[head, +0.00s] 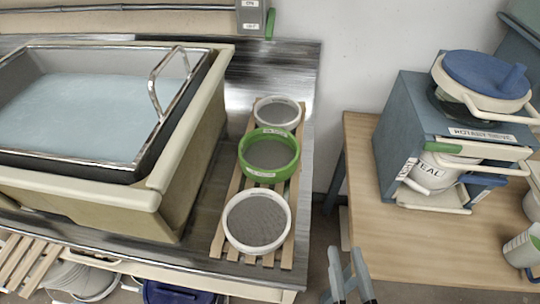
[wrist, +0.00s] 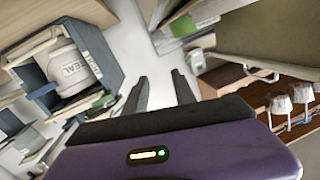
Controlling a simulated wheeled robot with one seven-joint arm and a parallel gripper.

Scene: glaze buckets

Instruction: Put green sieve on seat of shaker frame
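The green sieve (head: 270,154), a round ring with grey mesh, lies on a slatted wooden rack (head: 231,212) between two white sieves in the head view. The shaker frame (head: 398,127) is a blue-grey box on the wooden table at right. A white bucket marked TEAL (head: 432,172) sits inside it, and a blue-lidded white piece (head: 486,75) is on top. The frame also shows in the wrist view (wrist: 95,45). My gripper (head: 344,250) is low at the bottom of the head view, away from the sieve. In the wrist view (wrist: 160,80) its fingers are apart and empty.
White sieves lie behind (head: 278,112) and in front (head: 257,221) of the green one. A large basin (head: 190,160) of pale blue liquid stands left of the rack. A gap separates the metal counter from the wooden table (head: 400,240). A white-green container (head: 522,247) stands at right.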

